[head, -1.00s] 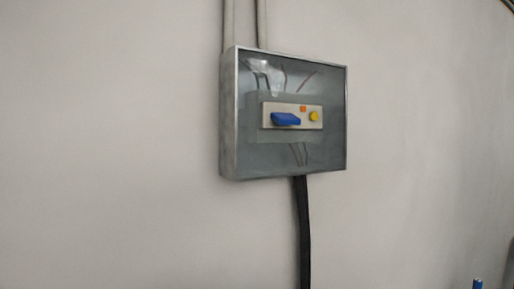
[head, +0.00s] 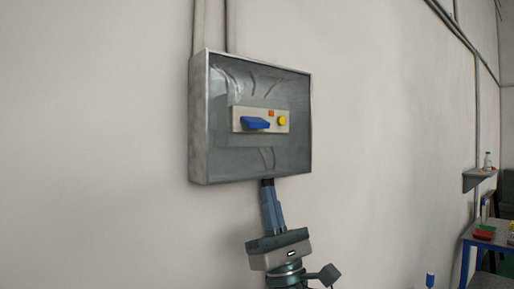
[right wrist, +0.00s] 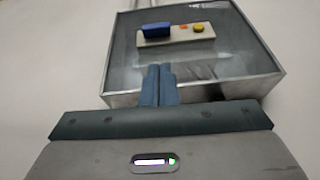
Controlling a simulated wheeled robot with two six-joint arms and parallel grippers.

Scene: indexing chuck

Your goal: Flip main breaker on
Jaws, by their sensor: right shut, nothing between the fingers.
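The breaker box (head: 202,120) is a grey metal box on the wall with a recessed dark panel. On it is a pale plate (head: 238,113) with a blue handle (head: 255,123) lying roughly sideways, a small orange square (head: 271,113) and a yellow round button (head: 282,121). My right gripper (head: 268,184) is shut and empty, pointing up at the box's lower edge, below the handle. In the right wrist view the shut fingers (right wrist: 160,72) overlap the box's lower rim, with the blue handle (right wrist: 156,30) beyond them. My left gripper is not in view.
Conduits (head: 198,25) run up the wall from the box top. At the right are a small wall shelf (head: 478,177) with a bottle and a blue-framed table (head: 470,240) with items on it. The wall around the box is clear.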

